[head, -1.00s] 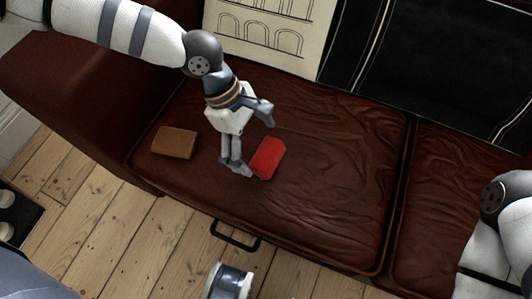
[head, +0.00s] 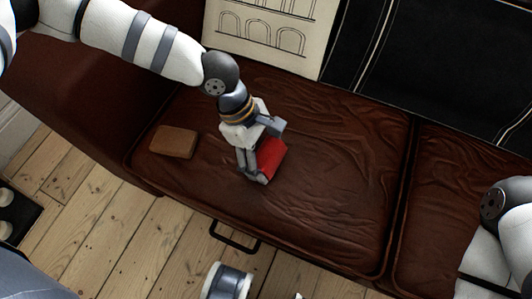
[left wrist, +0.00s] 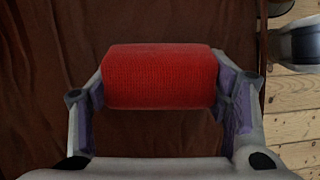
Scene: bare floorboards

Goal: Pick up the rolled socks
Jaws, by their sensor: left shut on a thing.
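The rolled socks are a red knitted roll (head: 272,157) on the brown leather seat cushion (head: 335,170). My left gripper (head: 268,153) is down at the cushion with its fingers on either side of the roll. In the left wrist view, the red roll (left wrist: 160,77) lies crosswise between the two fingers of the left gripper (left wrist: 160,92), one pressed at each end. The gripper is shut on the socks. In the head view the fingers hide part of the roll. I cannot see clear space under it.
A brown wallet-like block (head: 173,142) lies on the cushion to the left of the socks. A drawing with arches (head: 265,35) and a black backrest (head: 440,60) stand behind. The cushion to the right of the socks is clear. Floorboards (head: 120,235) lie in front.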

